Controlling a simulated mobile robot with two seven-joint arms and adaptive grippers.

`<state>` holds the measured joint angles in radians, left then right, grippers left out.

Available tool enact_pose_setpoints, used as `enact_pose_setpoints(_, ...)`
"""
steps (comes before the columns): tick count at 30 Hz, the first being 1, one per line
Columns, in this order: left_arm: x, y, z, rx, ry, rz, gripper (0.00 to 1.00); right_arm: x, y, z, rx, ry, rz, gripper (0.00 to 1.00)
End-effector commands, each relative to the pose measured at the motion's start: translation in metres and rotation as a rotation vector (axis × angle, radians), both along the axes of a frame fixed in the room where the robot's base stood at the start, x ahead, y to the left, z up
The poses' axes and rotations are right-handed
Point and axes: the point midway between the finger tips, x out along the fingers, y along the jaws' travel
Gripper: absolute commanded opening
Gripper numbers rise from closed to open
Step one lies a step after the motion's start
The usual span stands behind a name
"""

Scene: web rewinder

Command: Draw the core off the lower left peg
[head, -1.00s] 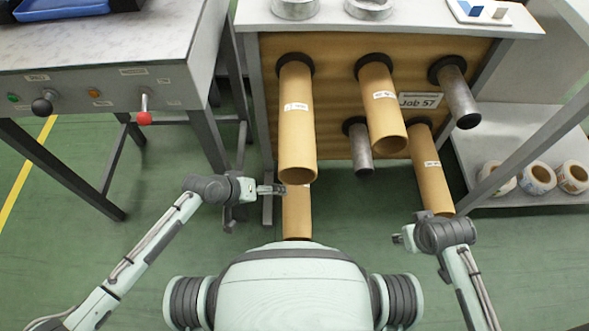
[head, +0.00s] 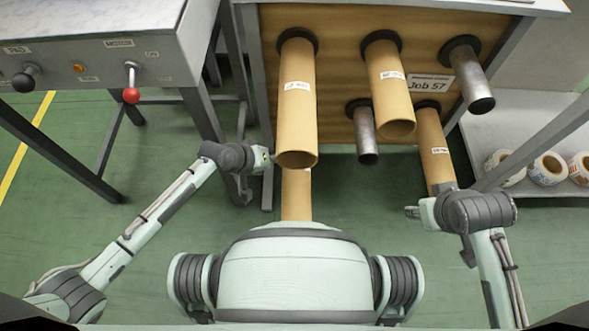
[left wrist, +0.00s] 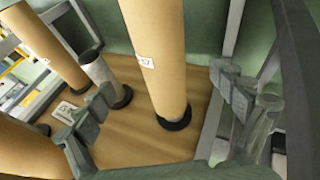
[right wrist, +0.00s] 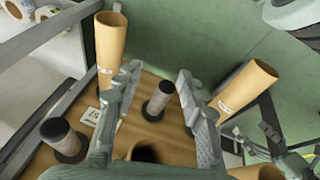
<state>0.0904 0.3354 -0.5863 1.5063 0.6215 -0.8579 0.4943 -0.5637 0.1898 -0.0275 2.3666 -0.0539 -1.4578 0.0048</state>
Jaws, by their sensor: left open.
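The lower left core (head: 296,195), a tan cardboard tube, sits on its peg, partly hidden behind the upper left core (head: 297,100). My left gripper (head: 268,160) is just left of these cores in the head view, its fingertips hard to make out there. In the left wrist view, its fingers (left wrist: 163,105) are spread wide, one on each side of the labelled lower left core (left wrist: 155,50), whose base meets a black collar.
The upper middle core (head: 390,90) and lower right core (head: 433,145) stick out from the board. The lower middle peg (head: 366,135) and upper right peg (head: 468,75) are bare. A control table (head: 90,30) stands left; label rolls (head: 547,168) lie on a shelf right.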

Motion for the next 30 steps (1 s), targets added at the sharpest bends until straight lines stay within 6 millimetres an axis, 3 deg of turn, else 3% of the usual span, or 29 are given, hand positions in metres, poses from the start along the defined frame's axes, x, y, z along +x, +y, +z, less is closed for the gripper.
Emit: enact_pose_setpoints(30,0.010,-0.012,-0.024,0.001,0.000,0.000,0.95,0.079,0.072,0.065,0.137,-0.470,0.148,0.40)
